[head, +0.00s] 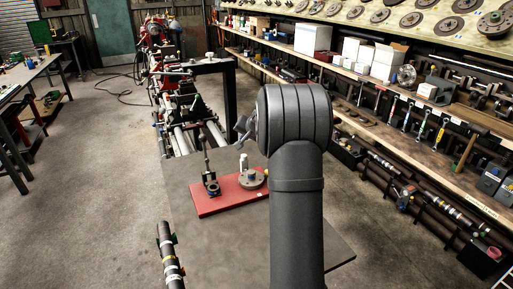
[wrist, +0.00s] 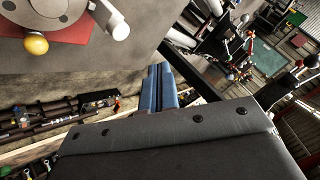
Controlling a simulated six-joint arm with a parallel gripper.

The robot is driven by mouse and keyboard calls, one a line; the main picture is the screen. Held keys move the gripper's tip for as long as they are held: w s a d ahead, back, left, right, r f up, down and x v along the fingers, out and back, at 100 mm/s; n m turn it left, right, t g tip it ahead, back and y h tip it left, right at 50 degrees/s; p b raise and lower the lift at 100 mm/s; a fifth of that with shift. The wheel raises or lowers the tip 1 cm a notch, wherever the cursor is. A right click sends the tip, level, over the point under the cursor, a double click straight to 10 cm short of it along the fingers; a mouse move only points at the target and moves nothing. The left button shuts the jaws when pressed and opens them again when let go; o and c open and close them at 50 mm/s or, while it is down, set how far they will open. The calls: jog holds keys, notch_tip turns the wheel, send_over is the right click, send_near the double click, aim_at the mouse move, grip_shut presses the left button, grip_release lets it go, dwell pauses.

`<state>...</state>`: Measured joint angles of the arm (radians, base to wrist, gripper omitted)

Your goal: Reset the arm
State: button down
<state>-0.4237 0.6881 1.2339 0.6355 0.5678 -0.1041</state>
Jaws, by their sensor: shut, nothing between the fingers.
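My gripper (wrist: 159,72) shows in the wrist view as two blue fingers pressed together, with nothing between them. In the head view my dark arm stands up in front of the table, and the gripper is mostly hidden behind it. The red plate (head: 230,194) lies on the grey table (head: 215,240). It carries a small dark fixture with an upright rod (head: 211,183) and a round grey flange (head: 252,178) next to a white upright piece. In the wrist view the flange (wrist: 45,12) is at the top left, with a yellow knob (wrist: 36,44); the fingers are apart from it.
The lathe (head: 185,100) stands behind the table, with a black frame (head: 230,85) beside it. A dark shaft (head: 170,255) is at the table's front left. Shelves of parts (head: 420,130) line the right wall.

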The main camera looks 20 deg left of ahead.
jog(key=shift+f, duration=1.05)
notch_tip(320, 180, up, 6)
